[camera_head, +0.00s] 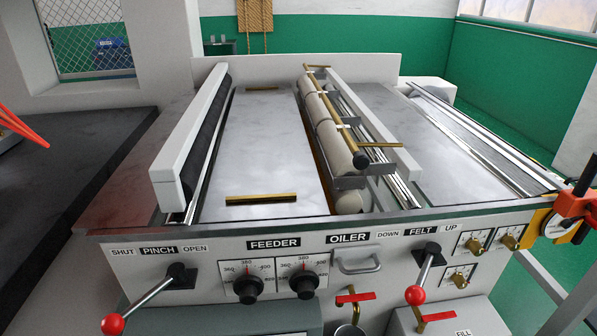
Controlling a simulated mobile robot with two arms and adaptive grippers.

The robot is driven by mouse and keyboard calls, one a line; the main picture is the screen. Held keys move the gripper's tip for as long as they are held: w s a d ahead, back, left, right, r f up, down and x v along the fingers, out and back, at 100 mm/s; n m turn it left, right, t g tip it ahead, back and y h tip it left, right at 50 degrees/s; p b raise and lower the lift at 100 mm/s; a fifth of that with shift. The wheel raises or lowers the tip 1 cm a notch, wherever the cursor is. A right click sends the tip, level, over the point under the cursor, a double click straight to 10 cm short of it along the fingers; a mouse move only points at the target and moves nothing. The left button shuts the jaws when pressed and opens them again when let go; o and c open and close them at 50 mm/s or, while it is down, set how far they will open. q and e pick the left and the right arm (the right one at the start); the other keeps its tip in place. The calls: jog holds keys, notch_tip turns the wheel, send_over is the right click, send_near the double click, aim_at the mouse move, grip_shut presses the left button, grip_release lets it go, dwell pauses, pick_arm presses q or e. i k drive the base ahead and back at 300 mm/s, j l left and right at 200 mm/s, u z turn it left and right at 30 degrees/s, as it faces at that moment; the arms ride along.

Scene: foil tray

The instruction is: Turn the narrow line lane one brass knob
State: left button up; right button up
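Several small brass knobs sit on pale square plates at the right of the front panel. One upper knob (473,245) is on the left and another (509,241) is to its right. A third knob (459,280) is on a lower plate. Lettering on these plates is too small to read, so I cannot tell which is the narrow line lane one knob. Red-orange strips at the left edge appear to be my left gripper (22,125), far from the knobs. A red-orange and black part at the right edge appears to be my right gripper (572,206), right of the knobs; its fingers are unclear.
A red-tipped FELT lever (426,273) stands left of the knobs, and a PINCH lever (150,300) is at far left. Two black FEEDER dials (248,290) and a grey handle (357,263) lie between. A yellow mount (541,224) is beside the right gripper.

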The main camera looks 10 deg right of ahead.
aim_at(476, 248)
jog(key=z, duration=1.35)
jog(key=l+u, duration=0.1)
jog(key=l, duration=0.55)
